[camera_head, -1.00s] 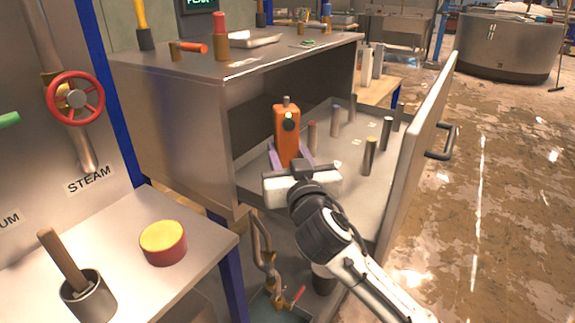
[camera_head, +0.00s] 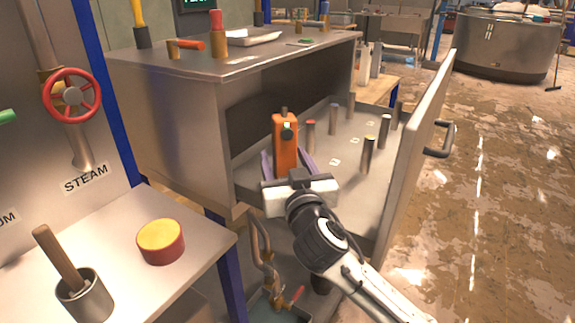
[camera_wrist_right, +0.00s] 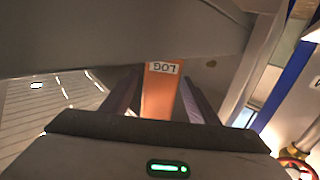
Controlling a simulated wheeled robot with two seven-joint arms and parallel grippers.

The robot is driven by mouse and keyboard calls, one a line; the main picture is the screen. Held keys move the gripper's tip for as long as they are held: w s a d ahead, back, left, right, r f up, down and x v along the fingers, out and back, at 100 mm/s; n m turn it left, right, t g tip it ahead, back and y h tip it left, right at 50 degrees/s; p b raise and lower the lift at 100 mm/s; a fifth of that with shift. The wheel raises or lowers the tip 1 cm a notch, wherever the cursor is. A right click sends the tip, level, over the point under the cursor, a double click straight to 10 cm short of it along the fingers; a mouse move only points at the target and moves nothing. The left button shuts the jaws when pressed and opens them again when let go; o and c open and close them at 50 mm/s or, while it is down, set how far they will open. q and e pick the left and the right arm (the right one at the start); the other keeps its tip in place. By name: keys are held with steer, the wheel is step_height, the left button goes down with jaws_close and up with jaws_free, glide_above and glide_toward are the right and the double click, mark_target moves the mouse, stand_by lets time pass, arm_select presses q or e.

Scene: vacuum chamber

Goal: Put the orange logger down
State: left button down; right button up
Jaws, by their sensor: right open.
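The orange logger (camera_head: 284,146) stands upright inside the pulled-out drawer (camera_head: 345,190), at its left side, in the head view. Its LOG label faces the wrist camera, where the orange body (camera_wrist_right: 160,95) sits between the fingers. My right gripper (camera_head: 287,160) is open, with its purple fingers on either side of the logger. The wrist view shows gaps between the logger and both fingers. The logger's base is hidden behind my gripper, so its contact with the drawer floor is not visible. My left gripper is not in view.
Several metal posts (camera_head: 369,154) stand in the drawer right of the logger. The raised drawer front (camera_head: 415,150) bounds the right side, and the cabinet (camera_head: 170,130) overhangs the left. A red-and-yellow round block (camera_head: 161,242) sits on the near bench.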

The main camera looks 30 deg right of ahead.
steer(key=shift+s+a, duration=0.15)
steer(key=shift+s, duration=0.15)
steer(key=b+v, duration=0.1)
steer(key=v, duration=1)
steer(key=shift+s, duration=0.15)
